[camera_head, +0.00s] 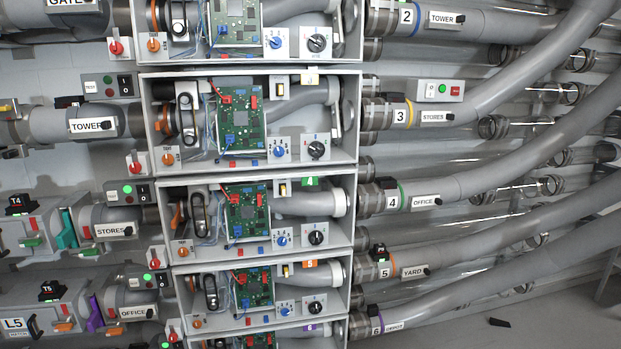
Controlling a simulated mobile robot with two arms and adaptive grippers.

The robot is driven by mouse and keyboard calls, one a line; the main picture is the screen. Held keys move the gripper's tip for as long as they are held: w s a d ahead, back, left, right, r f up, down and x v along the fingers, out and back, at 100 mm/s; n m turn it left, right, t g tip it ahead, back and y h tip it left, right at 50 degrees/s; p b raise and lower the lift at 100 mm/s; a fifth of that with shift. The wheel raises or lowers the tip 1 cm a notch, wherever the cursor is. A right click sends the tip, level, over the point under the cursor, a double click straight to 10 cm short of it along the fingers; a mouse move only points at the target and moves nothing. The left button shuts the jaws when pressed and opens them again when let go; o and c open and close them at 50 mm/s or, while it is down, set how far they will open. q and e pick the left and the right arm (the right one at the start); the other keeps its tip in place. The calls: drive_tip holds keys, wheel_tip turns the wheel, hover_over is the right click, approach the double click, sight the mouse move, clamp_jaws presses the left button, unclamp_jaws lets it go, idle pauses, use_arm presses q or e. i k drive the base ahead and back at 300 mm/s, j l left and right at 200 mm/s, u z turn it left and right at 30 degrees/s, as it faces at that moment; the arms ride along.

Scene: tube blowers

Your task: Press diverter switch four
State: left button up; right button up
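The diverter box tagged with a green 4 (310,182) is the third open grey box down in the middle column. It holds a green circuit board (246,210), a blue rotary knob (282,238), a black rotary knob (316,238) and a small yellow-and-black switch (282,188) near its top. Left of this box a small panel (129,191) has a lit green light and a black switch, and a red knob (155,240) sits below it. Which part is diverter switch four I cannot tell. Neither gripper shows.
Similar boxes stack above and below, including one tagged with an orange 5 (309,264). A grey pipe labelled 4 OFFICE (424,202) curves away to the right. Grey pipes and units fill the left side. A small black object (499,322) lies on clear floor at lower right.

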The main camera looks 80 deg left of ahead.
sight(142, 191)
drive_tip(key=u, duration=3.6)
